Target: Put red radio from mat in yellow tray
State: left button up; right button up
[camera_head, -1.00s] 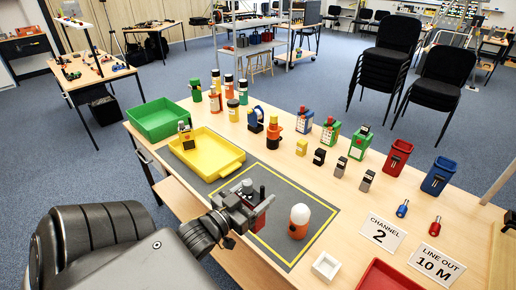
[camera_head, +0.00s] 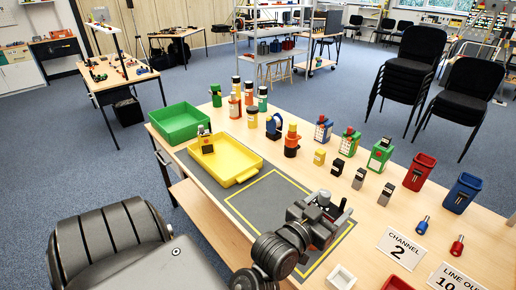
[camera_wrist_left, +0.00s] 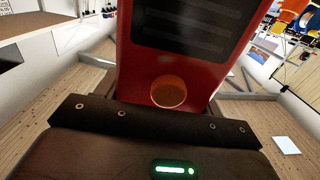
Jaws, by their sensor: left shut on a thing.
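My left gripper (camera_head: 332,213) is over the right part of the dark grey mat (camera_head: 262,203) with its yellow outline. In the left wrist view it is shut on the red radio (camera_wrist_left: 205,75), which has a dark panel and a round orange knob. In the head view the radio is mostly hidden by the gripper and wrist. I cannot tell how far it is above the mat. My right gripper is not in view.
A green tray (camera_head: 180,122) stands behind the yellow one. Several bottles and small boxes line the back of the table. Red (camera_head: 420,172) and blue (camera_head: 462,192) bins stand at the right. A white box (camera_head: 342,277) is near the front. The mat's left part is clear.

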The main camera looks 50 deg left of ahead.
aim_at(229, 157)
jog(key=u, duration=0.55)
jog(key=k, duration=0.65)
jog(key=u, duration=0.7)
jog(key=i, duration=1.15)
jog(key=z, duration=0.7)
